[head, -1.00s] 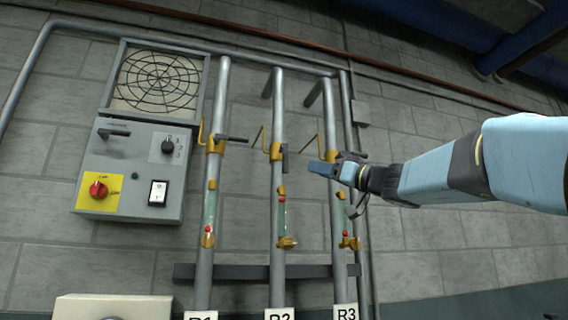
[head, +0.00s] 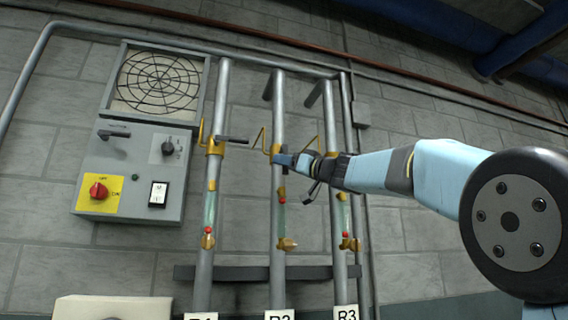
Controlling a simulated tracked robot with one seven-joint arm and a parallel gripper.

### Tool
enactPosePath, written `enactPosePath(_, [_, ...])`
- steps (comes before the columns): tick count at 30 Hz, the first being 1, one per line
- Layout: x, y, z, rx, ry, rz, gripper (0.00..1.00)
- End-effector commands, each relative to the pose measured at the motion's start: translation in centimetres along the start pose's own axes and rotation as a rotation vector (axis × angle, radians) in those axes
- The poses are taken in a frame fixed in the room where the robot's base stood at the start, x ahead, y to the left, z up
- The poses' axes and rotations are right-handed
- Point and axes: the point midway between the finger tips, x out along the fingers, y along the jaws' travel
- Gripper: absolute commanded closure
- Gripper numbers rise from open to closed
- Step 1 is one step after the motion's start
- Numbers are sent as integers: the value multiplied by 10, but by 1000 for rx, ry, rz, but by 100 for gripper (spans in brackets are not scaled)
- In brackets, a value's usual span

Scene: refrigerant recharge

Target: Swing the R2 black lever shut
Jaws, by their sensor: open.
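The R2 pipe (head: 278,110) is the middle one of three grey vertical pipes, with its R2 label (head: 279,316) at the bottom edge. Its yellow valve (head: 266,150) has a bent yellow handle to the left. My gripper (head: 284,160) reaches in from the right, its blue fingertip in front of the R2 pipe beside the valve. It is open. It hides most of the R2 black lever; a small dark piece shows just below the fingertip, and I cannot tell whether it is the lever. Contact cannot be told.
The R1 black lever (head: 232,139) points right, toward the R2 valve. The R3 pipe (head: 329,110) stands behind my gripper, its valve mostly hidden. Sight glasses (head: 281,222) sit below the valves. A grey control box (head: 135,170) is at the left.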

Motion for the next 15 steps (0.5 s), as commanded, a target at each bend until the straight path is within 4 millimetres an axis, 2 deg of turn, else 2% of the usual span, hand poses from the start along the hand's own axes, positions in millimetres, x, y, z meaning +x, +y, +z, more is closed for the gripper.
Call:
enactPosePath(11, [6, 0, 0, 0, 0, 1, 55])
enactPosePath(15, [6, 0, 0, 0, 0, 1, 65])
